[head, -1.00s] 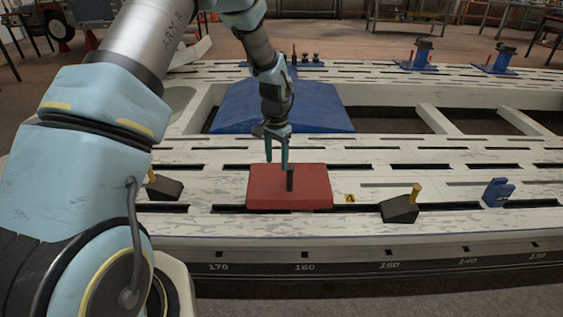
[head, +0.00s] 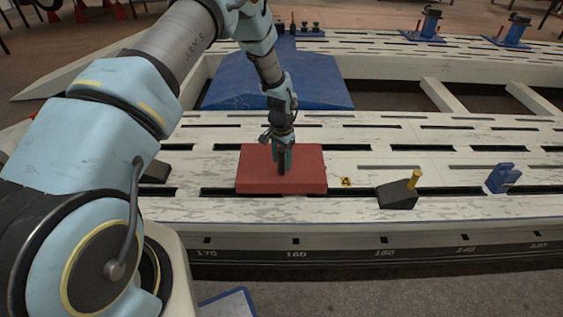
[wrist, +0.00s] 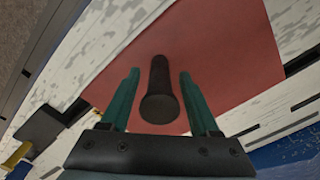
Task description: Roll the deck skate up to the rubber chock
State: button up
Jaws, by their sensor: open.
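The deck skate, a flat red block (head: 255,171) with an upright black post, lies on the pale slotted deck; it also shows in the wrist view (wrist: 225,45). My gripper (head: 282,165) is open over the skate. In the wrist view its teal fingers (wrist: 159,74) stand on either side of the black post (wrist: 160,85), with gaps showing. A black wedge-shaped chock (head: 396,195) with a yellow handle sits to the right of the skate, apart from it. Another dark wedge (head: 156,172) sits to the left, partly hidden by my arm.
A yellow tag marked 4 (head: 345,182) lies between the skate and the right wedge. A blue stop (head: 502,178) stands farther right. A sloped blue block (head: 250,80) lies behind. Dark slots run along the deck, and its front edge (head: 330,236) carries numbers.

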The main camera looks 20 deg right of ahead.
jog(key=shift+f, duration=0.75)
jog(key=shift+c, duration=0.4)
grip_shut()
dwell(0.5)
